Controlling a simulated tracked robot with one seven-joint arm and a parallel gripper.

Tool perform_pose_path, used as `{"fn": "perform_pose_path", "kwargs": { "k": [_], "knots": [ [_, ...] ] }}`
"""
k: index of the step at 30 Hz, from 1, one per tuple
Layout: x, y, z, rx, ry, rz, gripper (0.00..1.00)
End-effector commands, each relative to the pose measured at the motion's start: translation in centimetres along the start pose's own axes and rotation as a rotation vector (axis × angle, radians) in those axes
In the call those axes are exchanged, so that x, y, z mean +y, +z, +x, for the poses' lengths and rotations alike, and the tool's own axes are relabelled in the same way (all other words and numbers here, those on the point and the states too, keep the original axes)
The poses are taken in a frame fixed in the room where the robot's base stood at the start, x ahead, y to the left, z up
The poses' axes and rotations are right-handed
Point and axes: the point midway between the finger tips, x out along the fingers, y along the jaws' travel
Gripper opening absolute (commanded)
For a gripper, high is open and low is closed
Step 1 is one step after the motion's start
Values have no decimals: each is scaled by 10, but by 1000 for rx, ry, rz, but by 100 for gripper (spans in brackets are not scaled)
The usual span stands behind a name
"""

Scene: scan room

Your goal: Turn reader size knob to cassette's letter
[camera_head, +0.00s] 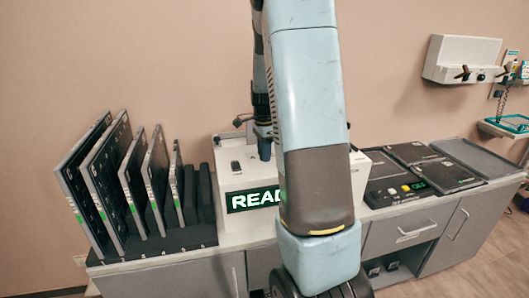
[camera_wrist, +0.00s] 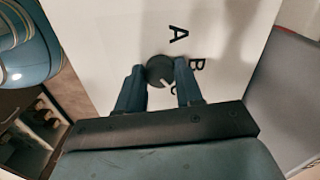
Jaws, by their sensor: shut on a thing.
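The letters A (camera_wrist: 178,35) and B (camera_wrist: 197,64) stand beside the knob, and a third letter below is partly hidden by my gripper. The pointer faces down and slightly right, toward that third letter. My gripper (camera_wrist: 159,74) is shut on the knob, one finger on each side.
Upright panels with green labels stand in a black rack (camera_head: 150,246) at left. Flat dark cassettes (camera_head: 412,153) and a small box with coloured buttons (camera_head: 395,190) lie on the counter at right. A white wall unit (camera_head: 455,58) hangs above. The rack stands close to the reader's left.

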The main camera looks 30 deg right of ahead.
Motion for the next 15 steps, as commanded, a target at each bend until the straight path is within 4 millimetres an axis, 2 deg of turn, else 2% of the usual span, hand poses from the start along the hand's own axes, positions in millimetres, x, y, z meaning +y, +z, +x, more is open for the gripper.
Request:
{"fn": "perform_pose_path", "kwargs": {
  "k": [15],
  "knots": [
    [0,-1,-1,0,-2,-422,5]
  ]
}}
